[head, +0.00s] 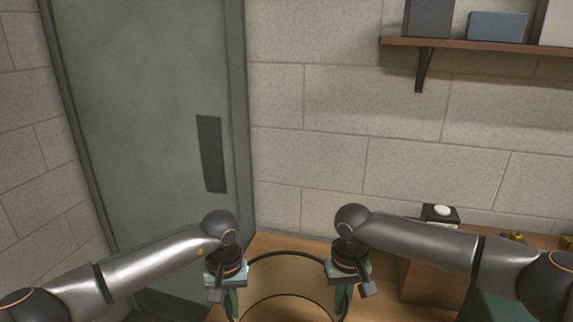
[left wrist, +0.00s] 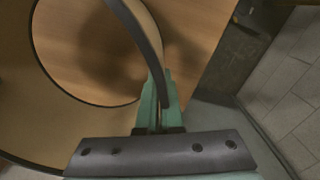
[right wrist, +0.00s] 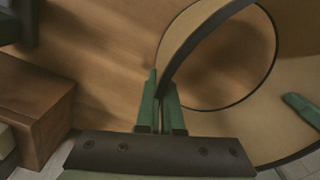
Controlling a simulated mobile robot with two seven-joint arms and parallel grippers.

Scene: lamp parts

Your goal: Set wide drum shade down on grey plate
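The wide drum shade (head: 263,279) is a tan cylinder with dark rims, held between my two grippers over the wooden table. My left gripper (head: 233,294) is shut on the left side of its wall; its green fingers (left wrist: 157,104) pinch the dark rim in the left wrist view. My right gripper (head: 344,294) is shut on the opposite side, its fingers (right wrist: 161,104) pinching the rim in the right wrist view. Bare wood shows through the shade's lower opening. I cannot make out the grey plate in any view. The gap under the shade cannot be judged.
A brown wooden box (head: 430,284) stands right of the shade, beside my right arm. A dark block with a white top piece (head: 441,211) and small brass parts (head: 513,236) are further right. A wall shelf (head: 470,46) is above; a grey door (head: 150,120) is left.

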